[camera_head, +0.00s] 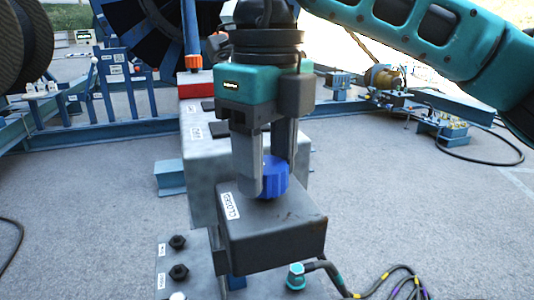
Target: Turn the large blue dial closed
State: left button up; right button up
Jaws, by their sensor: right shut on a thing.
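The large blue dial (273,180) sits on top of a dark grey box (282,238) in the middle of the view. The box has a white label reading CLOSED (229,206) on its left face. My right gripper (263,185) points down from above with its fingers around the dial and is shut on it. The near finger covers the dial's left part. The dial's exact turn angle cannot be told. My left gripper is not in view.
A grey cabinet (205,168) with a red block (194,84) on top stands behind the box. A panel with black knobs (178,272) is at lower left. A teal connector (296,277) with cables is in front. Blue frames and reels (130,30) stand behind; the floor at right is mostly clear.

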aim_at(267, 165)
jog(key=shift+n, duration=0.4)
jog(key=o, duration=1)
jog(key=shift+o, duration=0.2)
notch_tip(267, 165, up, 13)
jog(key=p, duration=0.2)
jog(key=shift+p, duration=0.4)
jog(key=shift+s+f, duration=0.1)
